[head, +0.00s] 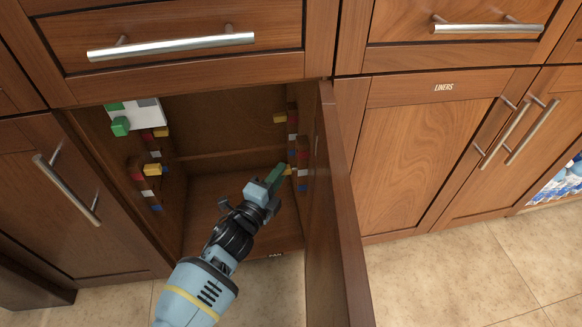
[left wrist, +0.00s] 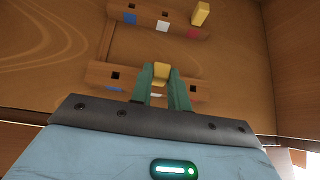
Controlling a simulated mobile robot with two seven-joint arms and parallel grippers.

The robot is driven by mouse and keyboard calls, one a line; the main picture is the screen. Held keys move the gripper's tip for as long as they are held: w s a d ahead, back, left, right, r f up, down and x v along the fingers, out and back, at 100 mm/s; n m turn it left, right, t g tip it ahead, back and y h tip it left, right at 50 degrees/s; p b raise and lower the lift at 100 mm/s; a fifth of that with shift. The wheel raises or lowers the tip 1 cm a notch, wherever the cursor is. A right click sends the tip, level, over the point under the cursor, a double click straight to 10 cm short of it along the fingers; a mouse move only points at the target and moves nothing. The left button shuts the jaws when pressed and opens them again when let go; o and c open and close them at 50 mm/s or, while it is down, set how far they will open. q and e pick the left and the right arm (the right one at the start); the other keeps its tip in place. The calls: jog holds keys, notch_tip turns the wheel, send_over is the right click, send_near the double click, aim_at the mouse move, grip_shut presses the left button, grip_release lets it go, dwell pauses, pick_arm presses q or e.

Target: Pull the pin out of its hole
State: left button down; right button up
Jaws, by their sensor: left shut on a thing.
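A yellow pin (left wrist: 161,72) is between the green fingers of my left gripper (left wrist: 162,84), which is shut on it. The pin is in line with the middle hole of the lower wooden peg strip (left wrist: 98,72), between two open dark holes. How deep it sits is hidden by the fingers. In the head view my left gripper (head: 284,169) reaches into the open cabinet, at the strip on its right inner wall. My right gripper is in neither view.
Another yellow pin (left wrist: 200,13) sticks out of the upper strip. The left inner wall has strips with yellow pins (head: 152,169) and a white-and-grey panel with a green block (head: 120,126). The open cabinet door (head: 338,220) stands close to the right of my arm.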

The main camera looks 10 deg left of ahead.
pick_arm(q)
jog(key=shift+s+a+f+p, duration=0.1)
jog(key=shift+s+a+p, duration=0.2)
jog(key=shift+a, duration=0.25)
jog(key=shift+s+a+p, duration=0.2)
jog(key=shift+a+p, duration=0.05)
jog(key=shift+a, duration=0.25)
jog(key=s, duration=0.1)
jog(key=s+d+p, duration=0.1)
jog(key=s, duration=0.1)
jog(key=s+d+p, duration=0.1)
jog(key=s, duration=0.1)
jog(key=shift+s+d, duration=0.1)
jog(key=shift+s, duration=0.15)
dwell(0.4)
